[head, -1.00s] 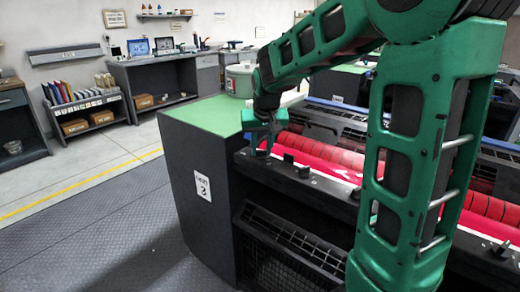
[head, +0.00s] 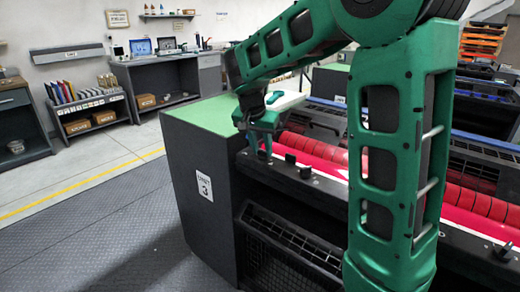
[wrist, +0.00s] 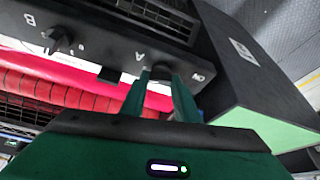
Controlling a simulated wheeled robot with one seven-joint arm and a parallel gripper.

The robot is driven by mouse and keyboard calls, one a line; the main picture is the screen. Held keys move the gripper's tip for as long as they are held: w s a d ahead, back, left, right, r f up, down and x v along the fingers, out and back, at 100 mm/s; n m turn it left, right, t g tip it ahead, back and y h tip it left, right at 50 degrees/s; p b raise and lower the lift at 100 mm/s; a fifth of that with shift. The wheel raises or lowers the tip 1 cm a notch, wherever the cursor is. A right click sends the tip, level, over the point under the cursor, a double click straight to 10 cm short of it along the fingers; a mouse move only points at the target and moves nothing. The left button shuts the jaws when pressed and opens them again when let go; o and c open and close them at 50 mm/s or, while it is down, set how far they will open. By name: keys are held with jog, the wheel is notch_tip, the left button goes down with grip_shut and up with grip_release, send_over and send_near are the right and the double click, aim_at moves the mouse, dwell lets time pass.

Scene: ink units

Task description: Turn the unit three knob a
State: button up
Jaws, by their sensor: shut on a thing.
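Unit three is a dark cabinet with a green top (head: 205,112) and a label reading 3 (head: 205,187) on its side. Its black control rail carries the knobs. In the wrist view, knob A (wrist: 161,72) is a dark round knob beside the letter A. My gripper (wrist: 160,82) has its two green fingers on either side of this knob, shut on it. In the head view my gripper (head: 263,147) reaches down to the rail's near end, and its fingers hide the knob.
Knob B (wrist: 58,38) stands farther along the rail in the wrist view. Red rollers (head: 315,150) run behind the rail. A grey shelf unit (head: 95,108) and a workbench (head: 165,80) stand at the far left. The floor left of the unit is clear.

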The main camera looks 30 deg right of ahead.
jog(key=shift+a, duration=0.15)
jog(key=o, duration=1)
jog(key=shift+o, duration=0.2)
jog(key=v, duration=1)
jog(key=shift+r, duration=0.3)
jog(key=shift+a, duration=0.1)
